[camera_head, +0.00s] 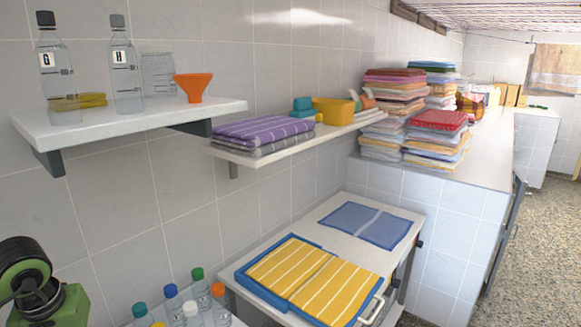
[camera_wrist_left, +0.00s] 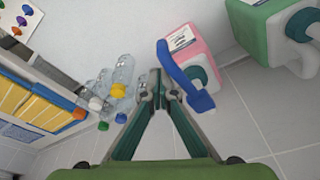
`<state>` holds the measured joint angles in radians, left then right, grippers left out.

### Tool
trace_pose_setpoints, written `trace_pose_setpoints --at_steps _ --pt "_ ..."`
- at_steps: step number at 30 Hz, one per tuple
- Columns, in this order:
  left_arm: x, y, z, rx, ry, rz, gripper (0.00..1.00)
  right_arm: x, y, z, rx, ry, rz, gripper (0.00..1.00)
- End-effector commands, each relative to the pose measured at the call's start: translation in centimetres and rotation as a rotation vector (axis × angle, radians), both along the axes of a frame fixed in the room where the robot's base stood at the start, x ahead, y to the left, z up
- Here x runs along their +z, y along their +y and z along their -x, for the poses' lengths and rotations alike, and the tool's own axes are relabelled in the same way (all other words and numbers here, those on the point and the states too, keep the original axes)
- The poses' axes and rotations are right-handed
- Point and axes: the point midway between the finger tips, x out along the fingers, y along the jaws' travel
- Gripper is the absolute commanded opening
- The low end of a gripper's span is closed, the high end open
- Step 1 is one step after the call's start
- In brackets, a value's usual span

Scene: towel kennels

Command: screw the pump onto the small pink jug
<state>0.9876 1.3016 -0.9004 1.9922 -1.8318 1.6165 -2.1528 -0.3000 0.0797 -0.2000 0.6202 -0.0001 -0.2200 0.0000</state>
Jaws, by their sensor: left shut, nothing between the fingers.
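My left gripper (camera_wrist_left: 159,92) shows in the left wrist view with its fingers together and nothing between them. The pink jug (camera_wrist_left: 193,42), with a label and a teal part at its side, is just right of the fingertips. A blue pump (camera_wrist_left: 181,70) with a long bent arm lies across the front of the jug in this view. I cannot tell whether it is seated on the jug or beside it. The gripper appears apart from both. In the head view only part of my green and black left arm shows. The right gripper is in no view.
A green jug (camera_wrist_left: 252,28) stands right of the pink one. Clear bottles (camera_wrist_left: 122,75) with coloured caps are left of the fingers. In the head view, a wall shelf (camera_head: 140,122) holds bottles and an orange funnel (camera_head: 193,86); a blue tray (camera_head: 243,279) holds yellow striped towels.

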Motion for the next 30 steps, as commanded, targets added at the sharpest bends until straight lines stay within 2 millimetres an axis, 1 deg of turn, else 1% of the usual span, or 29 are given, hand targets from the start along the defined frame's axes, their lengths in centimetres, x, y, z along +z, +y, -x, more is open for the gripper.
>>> trace_pose_setpoints --at_steps 5,18,23,26,30 --pt "0.4 0.0 -0.3 0.0 -0.001 0.001 0.0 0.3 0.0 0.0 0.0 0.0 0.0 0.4" --pt "2.1 -0.3 -2.2 0.0 -0.001 0.001 0.0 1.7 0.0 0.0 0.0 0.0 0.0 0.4" --pt "2.3 -0.3 -2.3 0.0 -0.002 0.0 0.0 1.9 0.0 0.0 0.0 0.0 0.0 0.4" --pt "3.1 -0.3 -2.3 0.0 -0.002 0.0 0.0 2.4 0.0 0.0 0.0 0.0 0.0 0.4" --pt "4.5 -0.3 -2.3 0.0 -0.002 -0.001 0.0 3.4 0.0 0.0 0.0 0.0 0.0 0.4"
